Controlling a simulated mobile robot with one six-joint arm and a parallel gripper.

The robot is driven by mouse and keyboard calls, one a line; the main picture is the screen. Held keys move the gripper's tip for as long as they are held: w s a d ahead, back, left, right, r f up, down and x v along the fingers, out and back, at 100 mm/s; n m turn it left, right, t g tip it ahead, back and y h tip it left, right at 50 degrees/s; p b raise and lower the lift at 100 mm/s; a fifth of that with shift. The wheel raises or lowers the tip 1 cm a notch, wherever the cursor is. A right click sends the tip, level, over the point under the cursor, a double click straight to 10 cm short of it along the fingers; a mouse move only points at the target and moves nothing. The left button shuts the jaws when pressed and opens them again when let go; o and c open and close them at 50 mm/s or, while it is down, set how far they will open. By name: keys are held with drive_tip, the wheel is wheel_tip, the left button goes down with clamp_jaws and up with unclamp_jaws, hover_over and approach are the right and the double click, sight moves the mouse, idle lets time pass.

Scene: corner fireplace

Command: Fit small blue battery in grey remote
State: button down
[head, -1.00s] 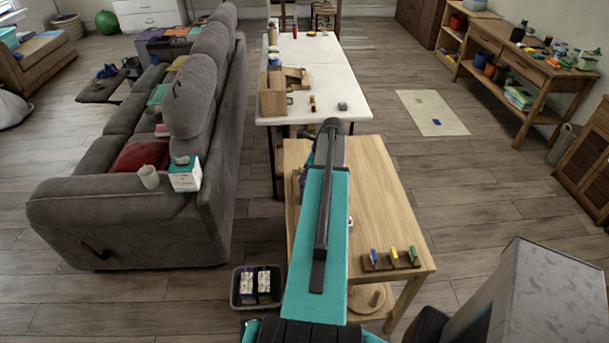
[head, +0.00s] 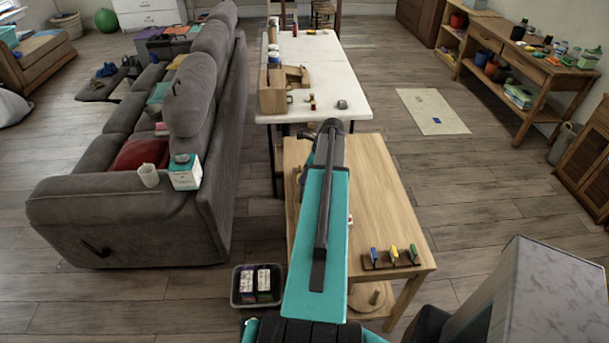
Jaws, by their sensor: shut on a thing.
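My arm reaches forward over the wooden table (head: 385,190) and hides part of its top. My gripper is hidden behind the arm, so neither its fingers nor anything in them shows. I cannot make out the small blue battery for certain. A small blue upright piece (head: 374,254) stands in a dark rack at the table's near right, beside a yellow and a green one; I cannot tell what these pieces are. No grey remote is clearly visible. A small grey object (head: 342,104) lies on the white table, too small to identify.
The white table (head: 325,80) adjoins the wooden table's far end and carries a wooden box (head: 272,97) and small items. A grey sofa (head: 110,200) stands left. A dark bin (head: 257,286) sits on the floor. Open floor (head: 480,220) lies right.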

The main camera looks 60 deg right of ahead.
drive_tip(key=shift+f, duration=0.5)
idle(0.5)
drive_tip(key=c, duration=1.7)
unclamp_jaws()
drive_tip(key=shift+c, duration=0.2)
drive_tip(key=shift+s, duration=0.1)
drive_tip(key=b+v, duration=0.4)
drive_tip(key=v, duration=1)
